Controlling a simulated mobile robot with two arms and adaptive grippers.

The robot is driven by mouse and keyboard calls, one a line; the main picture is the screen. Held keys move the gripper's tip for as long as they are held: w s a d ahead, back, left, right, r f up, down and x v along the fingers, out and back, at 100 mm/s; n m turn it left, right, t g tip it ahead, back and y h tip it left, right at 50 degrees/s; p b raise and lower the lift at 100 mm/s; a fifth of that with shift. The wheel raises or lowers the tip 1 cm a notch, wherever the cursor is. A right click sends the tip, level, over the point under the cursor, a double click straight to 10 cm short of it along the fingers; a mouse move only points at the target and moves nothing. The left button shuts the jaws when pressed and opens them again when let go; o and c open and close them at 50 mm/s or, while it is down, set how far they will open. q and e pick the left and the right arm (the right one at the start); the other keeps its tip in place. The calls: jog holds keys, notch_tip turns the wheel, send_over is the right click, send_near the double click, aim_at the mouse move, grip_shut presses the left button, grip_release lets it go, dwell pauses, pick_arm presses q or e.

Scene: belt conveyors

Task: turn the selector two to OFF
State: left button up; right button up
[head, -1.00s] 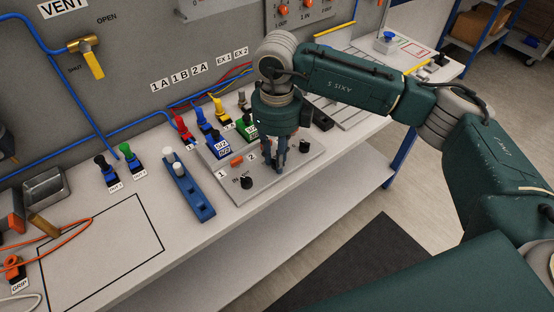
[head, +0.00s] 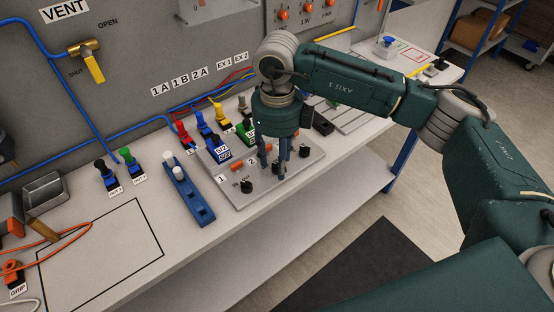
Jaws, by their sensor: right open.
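A grey selector panel (head: 222,193) lies on the bench with black knobs on its front part and orange pieces behind them. The middle knob, selector two (head: 277,172), shows between and below the fingers of my right gripper (head: 276,162). That gripper is open and points down over it. I cannot tell whether the fingers touch the knob, and its pointer and OFF mark are too small or hidden to read. The left knob (head: 246,187) and right knob (head: 305,151) stand clear beside the fingers. My left gripper is not in view.
Colored plugs, such as a blue one (head: 218,152), stand just behind and left of the panel. A blue rack (head: 190,197) with white-topped pieces lies left of it. A yellow valve handle (head: 94,68) is on the grey wall.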

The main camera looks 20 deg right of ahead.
aim_at(277, 163)
notch_tip(277, 163, up, 12)
jog(key=shift+f, duration=0.25)
jog(key=shift+f, duration=0.1)
dwell(0.4)
